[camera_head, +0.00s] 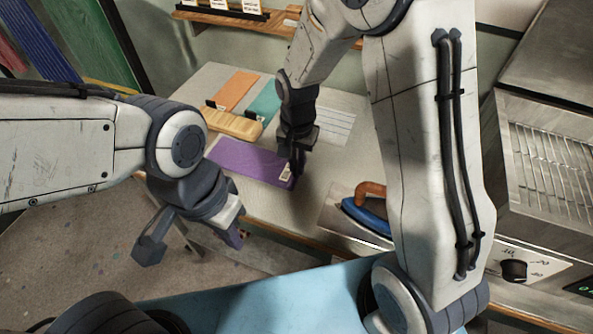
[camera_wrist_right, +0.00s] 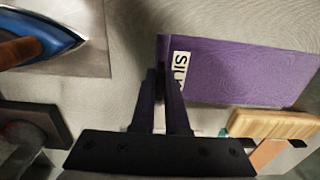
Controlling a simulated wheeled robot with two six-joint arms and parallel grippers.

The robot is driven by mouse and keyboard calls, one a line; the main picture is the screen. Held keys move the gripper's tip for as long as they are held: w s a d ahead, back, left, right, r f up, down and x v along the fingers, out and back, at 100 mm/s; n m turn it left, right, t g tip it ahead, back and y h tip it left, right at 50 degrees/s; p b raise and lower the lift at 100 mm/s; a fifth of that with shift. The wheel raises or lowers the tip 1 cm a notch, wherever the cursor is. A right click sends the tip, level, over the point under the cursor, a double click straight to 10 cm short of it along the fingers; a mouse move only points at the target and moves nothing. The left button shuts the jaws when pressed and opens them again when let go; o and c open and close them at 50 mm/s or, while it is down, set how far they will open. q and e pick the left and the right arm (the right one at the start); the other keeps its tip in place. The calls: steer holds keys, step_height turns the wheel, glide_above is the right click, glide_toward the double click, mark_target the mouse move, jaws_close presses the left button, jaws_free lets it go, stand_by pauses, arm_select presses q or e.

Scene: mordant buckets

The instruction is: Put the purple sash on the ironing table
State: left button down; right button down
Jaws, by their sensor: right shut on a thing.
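The purple sash (camera_head: 238,160) lies flat on a pale table (camera_head: 322,184), its white label near the right end. In the right wrist view the sash (camera_wrist_right: 240,72) stretches away to the right, and its label reads in part "SIL". My right gripper (camera_head: 293,170) is shut on the sash's right end, beside the label; its fingers (camera_wrist_right: 160,82) show at that edge. I cannot tell whether the sash is lifted. My left gripper (camera_head: 193,244) is open and empty, in front of the table's left part. No surface is marked as the ironing table.
A blue iron (camera_head: 366,219) with a brown handle rests on a metal plate to the right. A wooden block (camera_head: 232,124), orange cloth (camera_head: 237,90) and teal cloth (camera_head: 265,103) lie behind the sash. A steel heater (camera_head: 545,160) stands far right.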

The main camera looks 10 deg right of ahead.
steer(key=shift+f, duration=1.85)
steer(key=c, duration=0.9)
jaws_free()
step_height(320, 180, up, 12)
steer(key=shift+f, duration=0.25)
steer(key=shift+r, duration=0.3)
steer(key=s+a+r+n, duration=0.1)
steer(key=s+n, duration=0.3)
steer(key=s, duration=0.3)
steer(key=s+a+r+n, duration=0.1)
steer(key=s+a+n, duration=0.1)
steer(key=s+n, duration=0.3)
steer(key=s+a+r+n+y, duration=0.1)
steer(key=s+a+n, duration=0.1)
steer(key=s+n, duration=0.3)
steer(key=shift+s+a+r, duration=0.1)
steer(key=shift+s+r, duration=0.05)
steer(key=shift+s, duration=0.95)
steer(key=shift+s+a+r, duration=0.1)
steer(key=shift+s+r, duration=0.05)
steer(key=shift+s, duration=0.9)
